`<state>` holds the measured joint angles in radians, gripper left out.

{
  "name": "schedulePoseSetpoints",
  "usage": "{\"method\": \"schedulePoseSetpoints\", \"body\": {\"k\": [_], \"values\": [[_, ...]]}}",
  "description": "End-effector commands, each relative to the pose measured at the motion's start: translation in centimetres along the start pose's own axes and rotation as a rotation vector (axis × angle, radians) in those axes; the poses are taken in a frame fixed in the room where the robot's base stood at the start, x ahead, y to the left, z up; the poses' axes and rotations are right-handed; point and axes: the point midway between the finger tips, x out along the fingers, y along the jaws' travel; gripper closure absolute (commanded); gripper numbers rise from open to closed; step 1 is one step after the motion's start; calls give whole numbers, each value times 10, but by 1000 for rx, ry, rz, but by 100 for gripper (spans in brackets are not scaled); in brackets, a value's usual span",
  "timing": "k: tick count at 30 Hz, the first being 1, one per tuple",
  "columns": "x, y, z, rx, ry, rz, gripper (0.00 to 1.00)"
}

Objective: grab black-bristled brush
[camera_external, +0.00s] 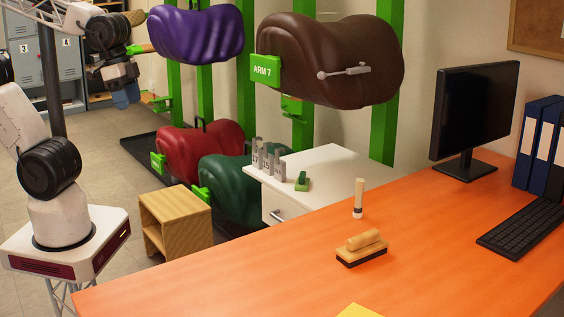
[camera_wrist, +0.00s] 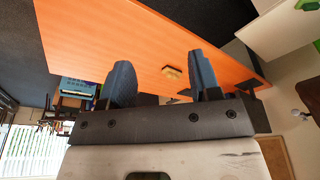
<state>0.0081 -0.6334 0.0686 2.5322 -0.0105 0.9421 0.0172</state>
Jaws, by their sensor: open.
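The black-bristled brush (camera_external: 362,247) rests on the orange desk, with its wooden back and handle up and dark bristles down. In the wrist view a small yellowish block (camera_wrist: 171,76) lies on the desk between the fingers in the picture; it is too small to tell if it is the brush. My gripper (camera_external: 127,93) is high at the upper left in the external view, well away from the desk. In the wrist view its blue fingers (camera_wrist: 163,75) stand apart with nothing between them.
The orange desk (camera_external: 220,275) also holds a pale upright cylinder with a dark band (camera_external: 358,197), a yellow pad (camera_external: 358,311), a monitor (camera_external: 474,115), a keyboard (camera_external: 522,228) and binders (camera_external: 540,145). Saddles on green racks (camera_external: 330,60) and a white cabinet (camera_external: 330,175) stand behind.

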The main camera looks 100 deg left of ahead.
Motion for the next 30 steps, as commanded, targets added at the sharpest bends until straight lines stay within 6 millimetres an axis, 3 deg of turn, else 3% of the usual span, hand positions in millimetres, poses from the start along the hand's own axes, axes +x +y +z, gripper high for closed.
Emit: {"method": "schedulePoseSetpoints", "body": {"k": [20, 30], "values": [[0, 0, 0, 1, -1, -1, 43], [11, -10, -18, 86, -64, -74, 43]]}}
